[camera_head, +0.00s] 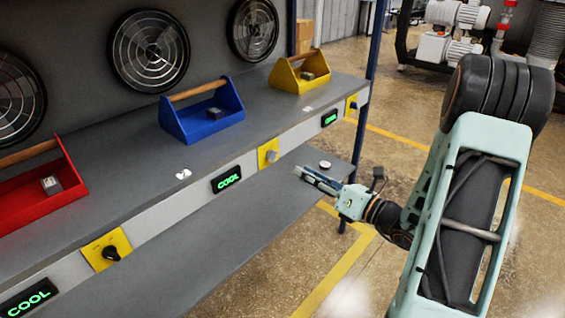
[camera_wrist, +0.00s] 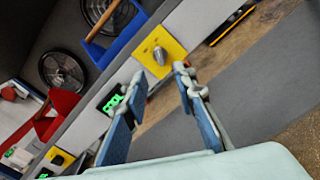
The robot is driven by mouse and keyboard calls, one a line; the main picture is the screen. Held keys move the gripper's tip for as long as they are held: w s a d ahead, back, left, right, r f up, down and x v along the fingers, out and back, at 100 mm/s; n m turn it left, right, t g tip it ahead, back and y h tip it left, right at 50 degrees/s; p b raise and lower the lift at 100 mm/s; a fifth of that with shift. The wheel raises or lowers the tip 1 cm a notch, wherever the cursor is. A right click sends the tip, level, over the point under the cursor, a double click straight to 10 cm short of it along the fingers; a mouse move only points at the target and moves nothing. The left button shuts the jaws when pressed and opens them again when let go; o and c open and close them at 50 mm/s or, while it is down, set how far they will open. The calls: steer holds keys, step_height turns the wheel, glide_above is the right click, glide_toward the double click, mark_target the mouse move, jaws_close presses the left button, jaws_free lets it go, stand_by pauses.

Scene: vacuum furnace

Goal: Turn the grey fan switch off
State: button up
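The grey fan switch (camera_head: 271,156) is a grey knob on a yellow plate, set in the front edge of the shelf. In the wrist view the grey knob (camera_wrist: 160,56) shows on its yellow plate just beyond and between the fingertips. A "COOL" display (camera_head: 226,179) is lit green to its left. My gripper (camera_head: 303,174) is in front of the shelf edge, a little right of and below the grey knob, and appears apart from it. In the wrist view my gripper (camera_wrist: 158,79) has its two blue-padded fingers spread, with nothing between them.
A black switch (camera_head: 110,252) is further left along the edge, and another switch (camera_head: 352,104) is at the right end. Red (camera_head: 45,190), blue (camera_head: 205,118) and yellow (camera_head: 300,75) toolboxes stand on the shelf. A lower shelf (camera_head: 235,235) extends below the edge.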

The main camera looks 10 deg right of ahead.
mark_target(275, 158)
steer(key=x, duration=0.9)
steer(key=shift+w+a+b, duration=0.25)
steer(key=shift+w+b, duration=0.05)
steer(key=shift+b, duration=0.05)
jaws_close()
